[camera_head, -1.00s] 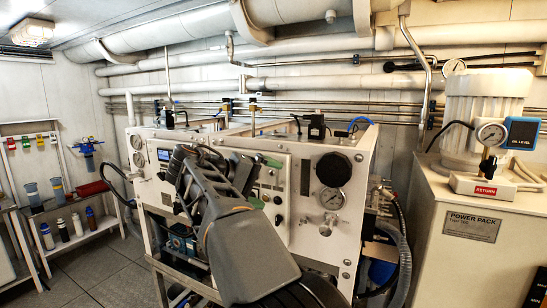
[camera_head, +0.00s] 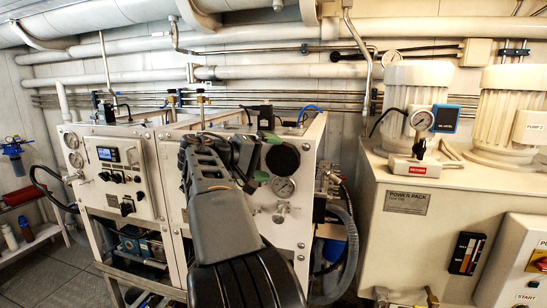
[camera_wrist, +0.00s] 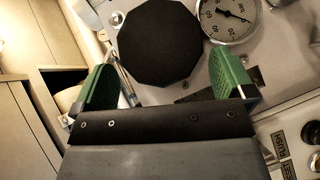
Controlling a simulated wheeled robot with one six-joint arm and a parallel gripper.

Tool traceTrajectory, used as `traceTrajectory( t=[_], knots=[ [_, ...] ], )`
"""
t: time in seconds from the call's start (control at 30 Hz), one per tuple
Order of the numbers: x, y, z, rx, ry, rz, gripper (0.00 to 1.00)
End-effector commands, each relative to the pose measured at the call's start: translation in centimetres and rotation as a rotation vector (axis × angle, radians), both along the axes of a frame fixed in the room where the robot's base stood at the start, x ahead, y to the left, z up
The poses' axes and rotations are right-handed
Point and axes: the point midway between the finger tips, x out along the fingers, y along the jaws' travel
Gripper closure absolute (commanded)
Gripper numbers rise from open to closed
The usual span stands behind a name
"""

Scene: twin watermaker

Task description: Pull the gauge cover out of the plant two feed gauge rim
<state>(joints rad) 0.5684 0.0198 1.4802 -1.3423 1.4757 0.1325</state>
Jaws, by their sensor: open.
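The gauge cover is a black, many-sided disc (camera_head: 284,157) high on the right-hand white panel, and it hides what lies behind it. In the wrist view the cover (camera_wrist: 160,42) fills the top middle, ahead of my fingers. My gripper (camera_head: 267,157) is just left of the cover in the head view. In the wrist view my gripper (camera_wrist: 164,62) is open and empty, with one green-padded finger on each side of the cover's lower part. I see no clear contact, and the depth gap is hard to tell.
An uncovered white dial gauge (camera_head: 283,187) sits just below the cover; in the wrist view the gauge (camera_wrist: 230,18) is close to the right finger. A valve (camera_head: 280,211) is below it. The power pack (camera_head: 415,235) stands to the right, with hoses (camera_head: 345,235) between.

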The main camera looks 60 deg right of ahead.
Motion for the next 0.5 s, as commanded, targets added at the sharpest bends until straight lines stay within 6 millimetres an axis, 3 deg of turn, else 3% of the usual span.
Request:
traceTrajectory(
  t=[0.2,0.5],
  knots=[
    [-0.7,-1.4,-0.4,0.002,0.001,0.0,0.0],
    [-0.8,-1.6,-0.5,0.001,0.001,0.002,0.0]
  ],
)
